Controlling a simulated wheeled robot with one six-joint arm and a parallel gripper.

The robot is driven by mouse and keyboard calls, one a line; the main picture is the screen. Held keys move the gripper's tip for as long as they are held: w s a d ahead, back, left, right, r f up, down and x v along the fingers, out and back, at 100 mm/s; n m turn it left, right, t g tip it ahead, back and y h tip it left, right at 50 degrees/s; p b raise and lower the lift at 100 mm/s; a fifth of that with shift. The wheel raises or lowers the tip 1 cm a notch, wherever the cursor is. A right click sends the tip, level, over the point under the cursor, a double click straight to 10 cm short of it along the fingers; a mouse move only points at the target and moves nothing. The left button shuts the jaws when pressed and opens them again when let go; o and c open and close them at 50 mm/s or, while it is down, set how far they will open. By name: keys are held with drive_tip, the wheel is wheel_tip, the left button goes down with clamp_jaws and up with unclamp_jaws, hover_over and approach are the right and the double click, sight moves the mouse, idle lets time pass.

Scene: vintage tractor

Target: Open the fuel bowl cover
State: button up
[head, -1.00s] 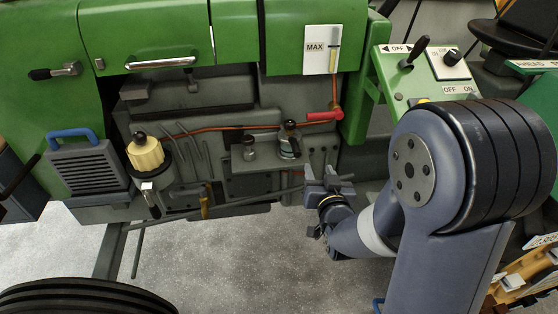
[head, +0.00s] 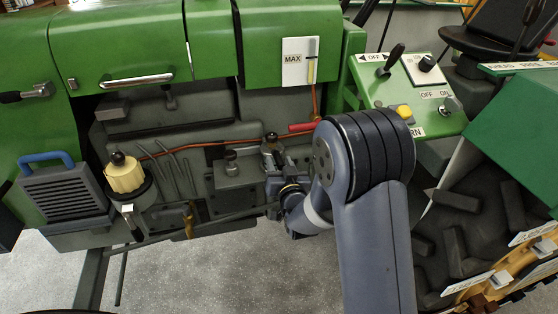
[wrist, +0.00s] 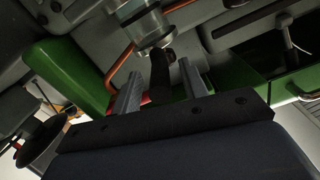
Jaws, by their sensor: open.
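A small metal-and-glass bowl with a dark knob on top (head: 271,143) sits on the engine side, beside the orange fuel line; I take it to be the fuel bowl. My gripper (head: 274,173) is just below it in the head view, its fingers partly hidden against the grey engine. In the wrist view a round metal-and-glass body (wrist: 149,25) is close in front, with a dark stubby part (wrist: 160,76) reaching between the two fingers. My gripper (wrist: 158,80) is open there, one finger on each side. I cannot tell whether either finger touches.
A red sleeve (head: 302,127) on the orange line is just right of the bowl. A cream filter with a black knob (head: 125,175) is farther left. The green control panel (head: 405,90) stands at the right.

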drive_tip(key=shift+w+a, duration=0.1)
drive_tip(key=shift+w, duration=0.35)
clamp_jaws()
idle(0.4)
